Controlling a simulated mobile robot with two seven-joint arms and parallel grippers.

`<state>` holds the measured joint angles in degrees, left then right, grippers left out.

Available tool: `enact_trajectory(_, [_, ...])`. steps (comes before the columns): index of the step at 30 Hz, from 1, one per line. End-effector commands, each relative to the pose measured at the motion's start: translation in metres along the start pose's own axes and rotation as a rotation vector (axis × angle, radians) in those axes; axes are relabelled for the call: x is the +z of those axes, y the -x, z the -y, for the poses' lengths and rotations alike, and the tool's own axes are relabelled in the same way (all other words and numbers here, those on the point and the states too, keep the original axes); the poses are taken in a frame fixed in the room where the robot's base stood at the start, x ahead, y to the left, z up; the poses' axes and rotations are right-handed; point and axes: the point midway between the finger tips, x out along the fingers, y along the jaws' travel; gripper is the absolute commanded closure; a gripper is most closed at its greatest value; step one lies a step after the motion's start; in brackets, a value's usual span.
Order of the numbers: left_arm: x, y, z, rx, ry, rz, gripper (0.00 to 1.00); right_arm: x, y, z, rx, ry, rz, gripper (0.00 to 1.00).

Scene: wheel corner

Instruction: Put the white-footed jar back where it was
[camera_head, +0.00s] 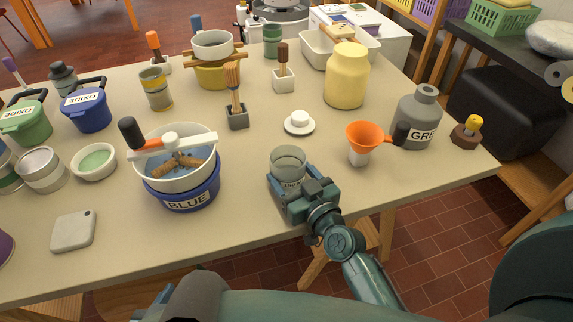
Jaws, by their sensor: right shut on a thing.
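My right gripper (290,188) is at the front edge of the table, right of the blue bucket. It is shut on a clear grey jar (288,161). The jar looks upright and its open rim shows above the jaws. Pale marking shows low on the jar, but its foot is hidden by the gripper. I cannot tell whether it touches the table.
A white lid-like piece (299,122) lies behind the held jar. An orange funnel (366,136) and a grey bottle (417,118) stand to the right. The blue bucket (184,195) with a sieve (174,163) stands left. Table (250,157) is bare between bucket and jar.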

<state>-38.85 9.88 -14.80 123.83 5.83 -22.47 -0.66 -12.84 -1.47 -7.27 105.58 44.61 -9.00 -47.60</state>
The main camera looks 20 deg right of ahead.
Motion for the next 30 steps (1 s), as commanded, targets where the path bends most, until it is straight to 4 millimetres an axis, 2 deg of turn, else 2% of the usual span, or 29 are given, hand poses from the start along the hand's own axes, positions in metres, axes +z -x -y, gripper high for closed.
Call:
enact_trajectory(6, [0.000, 0.000, 0.001, -0.001, -0.002, -0.001, 0.48, -0.002, -0.001, -0.001, 0.002, 0.002, -0.006, 0.61])
enact_trajectory(11, [0.004, -0.002, 0.001, 0.001, 0.003, 0.002, 0.48, 0.003, -0.001, -0.001, 0.002, 0.002, -0.005, 0.61])
enact_trajectory(12, [0.003, -0.001, 0.000, 0.001, 0.004, 0.002, 0.48, 0.002, -0.001, -0.001, 0.002, 0.001, -0.004, 0.28])
enact_trajectory(18, [0.003, -0.001, 0.000, 0.001, 0.004, 0.002, 0.48, 0.002, -0.001, -0.001, 0.002, 0.001, -0.004, 0.12])
enact_trajectory(19, [0.003, -0.001, 0.000, 0.001, 0.004, 0.002, 0.48, 0.002, -0.001, -0.001, 0.001, 0.001, -0.004, 0.10])
enact_trajectory(30, [0.007, -0.004, 0.000, 0.004, 0.009, -0.001, 0.48, 0.005, -0.001, 0.000, 0.002, -0.002, -0.004, 0.10])
